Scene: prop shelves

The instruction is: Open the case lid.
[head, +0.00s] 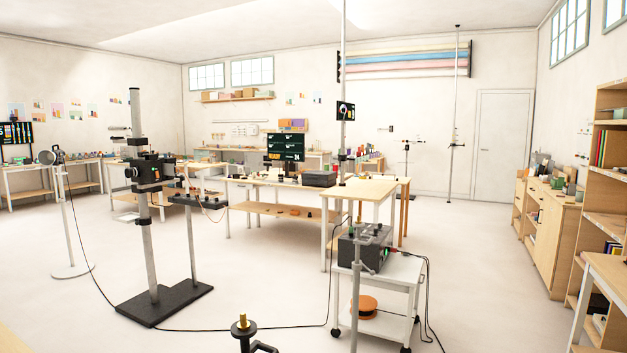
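A small dark grey box (320,179) that looks like a case lies on the central work table (275,184), at the far side of the room from me. It is small in the view. Its top looks flat and shut, but I cannot make out a lid seam or latch. Neither of my grippers shows in the head view, so nothing is seen touching the box.
A camera stand on a black base (165,305) stands at left. A white wheeled cart (395,268) carries a dark device (365,248). A cable (230,329) crosses the floor. A pole and a brass-topped stand (243,325) are close in front. Shelves line the right.

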